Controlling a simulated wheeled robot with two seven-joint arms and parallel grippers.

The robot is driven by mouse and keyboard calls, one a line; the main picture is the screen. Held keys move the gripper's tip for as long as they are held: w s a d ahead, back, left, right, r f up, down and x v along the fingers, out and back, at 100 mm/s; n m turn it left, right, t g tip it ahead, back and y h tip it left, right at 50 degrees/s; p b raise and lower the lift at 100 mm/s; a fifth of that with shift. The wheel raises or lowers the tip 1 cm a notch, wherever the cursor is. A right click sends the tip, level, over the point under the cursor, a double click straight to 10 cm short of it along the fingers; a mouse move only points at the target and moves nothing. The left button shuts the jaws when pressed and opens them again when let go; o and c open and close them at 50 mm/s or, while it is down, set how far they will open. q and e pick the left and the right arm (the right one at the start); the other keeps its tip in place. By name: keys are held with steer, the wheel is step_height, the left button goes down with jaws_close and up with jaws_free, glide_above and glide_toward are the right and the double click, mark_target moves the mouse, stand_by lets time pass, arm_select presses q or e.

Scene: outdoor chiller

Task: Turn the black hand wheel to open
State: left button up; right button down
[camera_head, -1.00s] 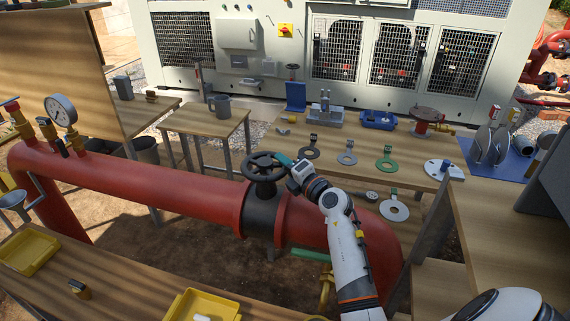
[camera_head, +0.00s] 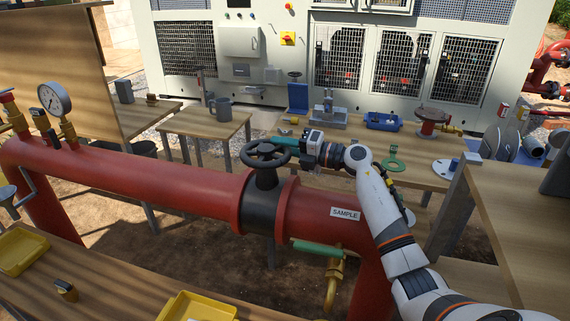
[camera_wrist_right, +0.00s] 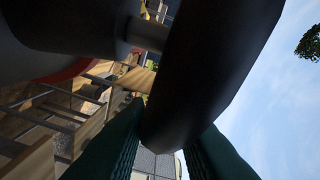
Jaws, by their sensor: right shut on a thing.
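The black hand wheel (camera_head: 251,160) sits flat on top of a black valve body (camera_head: 262,205) set in the red pipe. My right gripper (camera_head: 284,144) is at the wheel's back right rim, its arm coming in from the right. In the right wrist view, the thick black rim (camera_wrist_right: 205,70) passes between the two dark green fingers (camera_wrist_right: 165,150), and the gripper is shut on it. The rim hides part of the fingers there. My left gripper is not in view.
The red pipe (camera_head: 150,183) runs across the middle, with a pressure gauge (camera_head: 54,98) at left and a green-handled yellow valve (camera_head: 318,248) below right. A wooden table (camera_head: 340,160) with parts stands behind. Yellow trays (camera_head: 20,250) are in front.

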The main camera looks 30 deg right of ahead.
mark_target(271, 144)
steer(key=n+g+y+b, duration=0.1)
steer(key=w+n+g+y+b, duration=0.1)
steer(key=b, duration=0.1)
steer(key=n+g+y+b, duration=0.1)
steer(key=g+y+b, duration=0.1)
steer(key=shift+w+a+f+n, duration=0.2)
steer(key=shift+w+f+n, duration=0.15)
steer(key=shift+f+n, duration=0.05)
steer(key=shift+w+a+r+n+g+y+b, duration=0.1)
steer(key=shift+w+a+n+g+y+b, duration=0.1)
steer(key=shift+n+g+y+b, duration=0.45)
steer(key=shift+w+a+n+g+y+b, duration=0.2)
steer(key=shift+n+g+b, duration=0.3)
steer(key=shift+g+b, duration=0.4)
steer(key=shift+w+a+r+n+g+y+b, duration=0.1)
steer(key=shift+w+n+g+y+b, duration=0.1)
steer(key=shift+n+g+y+b, duration=0.45)
steer(key=shift+f+g, duration=0.1)
steer(key=shift+g, duration=0.3)
steer(key=c, duration=1.3)
jaws_free()
steer(key=shift+a, duration=0.1)
steer(key=shift+w, duration=0.1)
steer(key=shift+r, duration=0.25)
